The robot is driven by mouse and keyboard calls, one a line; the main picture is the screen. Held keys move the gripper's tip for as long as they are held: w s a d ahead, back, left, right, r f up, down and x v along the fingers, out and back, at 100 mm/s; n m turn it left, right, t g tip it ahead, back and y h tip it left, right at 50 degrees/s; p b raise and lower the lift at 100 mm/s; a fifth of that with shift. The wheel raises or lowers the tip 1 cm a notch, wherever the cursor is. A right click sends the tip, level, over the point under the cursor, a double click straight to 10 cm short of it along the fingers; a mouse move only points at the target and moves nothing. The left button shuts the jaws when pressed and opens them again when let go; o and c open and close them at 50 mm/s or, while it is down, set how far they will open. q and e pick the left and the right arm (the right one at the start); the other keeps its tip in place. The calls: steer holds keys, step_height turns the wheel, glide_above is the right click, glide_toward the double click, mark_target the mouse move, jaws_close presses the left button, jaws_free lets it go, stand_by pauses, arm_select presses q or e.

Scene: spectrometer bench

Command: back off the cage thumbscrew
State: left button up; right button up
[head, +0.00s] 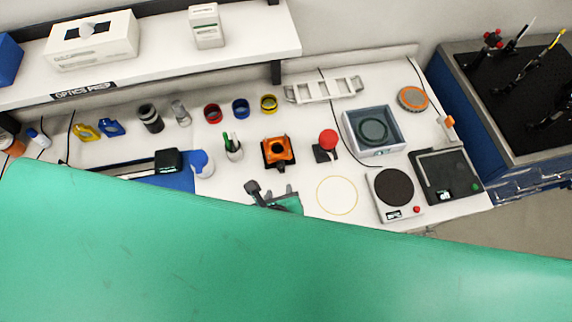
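An orange block with a dark round centre (278,152) stands on the white bench and looks like the cage. Its thumbscrew is too small to make out. A red round knob on a dark base (327,141) stands just to its right, apart from it. My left gripper (271,188) shows as dark fingers with a green part behind, in front of the orange block and apart from it. Its fingers look spread with nothing between them. A large green surface close to the camera hides the rest of it. My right gripper is not in view.
Filter rings (240,108), a pen cup (233,148) and a white cup (202,164) stand left of the block. A grey tray (396,118), a round-plate device (394,189) and a black device (446,176) stand right. A yellow ring outline (337,178) marks bare bench.

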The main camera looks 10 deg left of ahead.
arm_select(q)
steer(key=p, duration=0.3)
glide_toward(282, 172)
steer(key=x, duration=0.5)
steer(key=shift+w, duration=0.3)
steer(key=shift+w+a+f, duration=0.1)
steer(key=shift+w+f, duration=0.3)
steer(key=shift+f, duration=0.1)
steer(key=shift+w+f, duration=0.4)
steer(key=shift+w, duration=0.05)
steer(key=shift+s, duration=0.1)
jaws_close()
